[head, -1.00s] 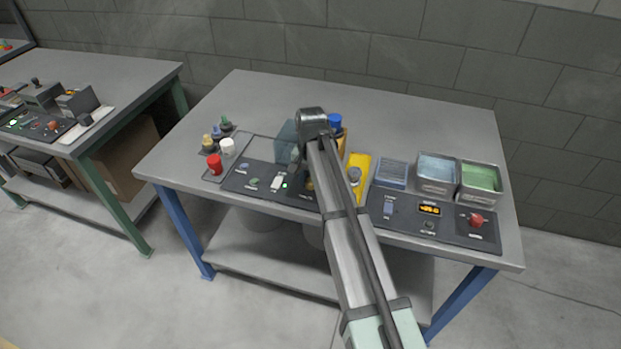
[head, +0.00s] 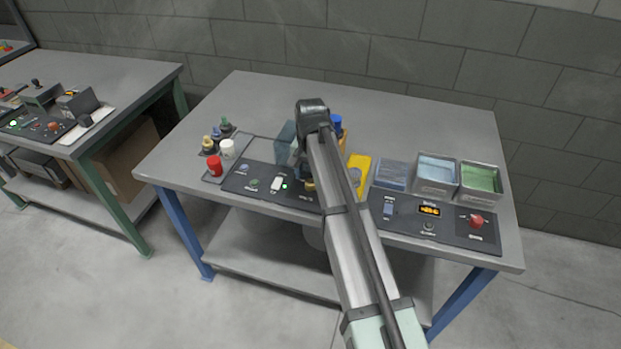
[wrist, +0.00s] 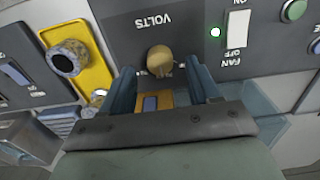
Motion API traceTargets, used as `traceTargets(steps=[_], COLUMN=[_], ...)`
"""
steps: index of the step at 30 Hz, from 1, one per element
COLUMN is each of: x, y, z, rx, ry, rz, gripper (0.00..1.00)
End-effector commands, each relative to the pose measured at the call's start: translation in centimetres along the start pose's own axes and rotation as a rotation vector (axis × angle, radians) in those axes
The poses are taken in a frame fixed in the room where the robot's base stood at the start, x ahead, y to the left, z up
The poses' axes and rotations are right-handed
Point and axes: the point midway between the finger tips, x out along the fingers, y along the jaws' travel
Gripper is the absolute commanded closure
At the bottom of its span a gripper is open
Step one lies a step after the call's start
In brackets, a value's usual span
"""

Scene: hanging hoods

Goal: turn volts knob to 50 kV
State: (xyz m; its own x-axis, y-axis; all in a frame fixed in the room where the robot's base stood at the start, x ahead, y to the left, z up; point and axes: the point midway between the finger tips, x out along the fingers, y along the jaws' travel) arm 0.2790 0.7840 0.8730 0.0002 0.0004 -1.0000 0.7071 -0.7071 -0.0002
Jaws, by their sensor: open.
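The volts knob is a round brass-coloured knob (wrist: 160,61) on a dark panel with the word VOLTS printed beside it, upside down in the wrist view. My gripper (wrist: 163,80) is open, with one blue-grey finger on each side below the knob in that view. The knob lies between and just ahead of the fingertips; I cannot tell whether they touch it. In the head view my arm covers most of the knob and the fingers. The scale marks around the knob are too small to read.
A yellow plate (wrist: 77,62) with a dark ring stands beside the panel. A white fan switch (wrist: 237,30) and a lit green lamp (wrist: 215,32) sit on the other side. Red and white caps, a display panel with a red knob (head: 476,220) and trays share the bench.

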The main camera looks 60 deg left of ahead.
Motion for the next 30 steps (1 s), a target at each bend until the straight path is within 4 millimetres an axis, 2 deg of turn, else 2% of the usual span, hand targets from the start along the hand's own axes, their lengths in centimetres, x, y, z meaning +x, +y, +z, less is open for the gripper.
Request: traceTargets(steps=[9, 15, 21, 30], x=[-6.3, -9.3, -10.9, -11.2], y=[-0.1, 0.0, 0.0, 0.0], z=[-0.1, -0.1, -0.1, 0.0], rx=[0.000, 0.000, 0.000, 0.000], ry=[0.002, 0.001, 0.001, 0.000], rz=[-0.001, 0.000, 0.000, 0.000], gripper=[0.39, 0.39, 0.39, 0.39])
